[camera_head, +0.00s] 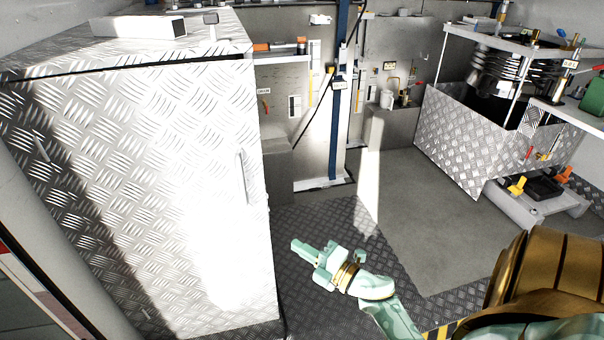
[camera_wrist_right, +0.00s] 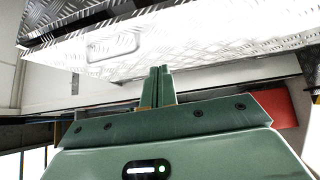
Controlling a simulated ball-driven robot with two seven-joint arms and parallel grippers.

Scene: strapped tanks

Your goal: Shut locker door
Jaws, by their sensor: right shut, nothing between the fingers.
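The locker (camera_head: 75,50) is a tall diamond-plate metal cabinet at the left of the head view. Its door (camera_head: 170,190) has a slim upright handle (camera_head: 241,178) near the right edge. A thin dark line runs between the door's top and the locker's top; I cannot tell whether the door is fully shut. My right gripper (camera_head: 299,247) is pale green, shut and empty, to the right of the door and apart from it. In the right wrist view the shut fingers (camera_wrist_right: 161,72) point toward the door (camera_wrist_right: 200,35) and its handle (camera_wrist_right: 113,45). My left gripper is out of view.
A metal box (camera_head: 140,27) lies on the locker's top. A blue post (camera_head: 337,110) stands at the back. A diamond-plate tank (camera_head: 465,145) stands at the right, with an orange-handled clamp (camera_head: 517,186) near its foot. The floor (camera_head: 430,225) between locker and tank is mostly clear.

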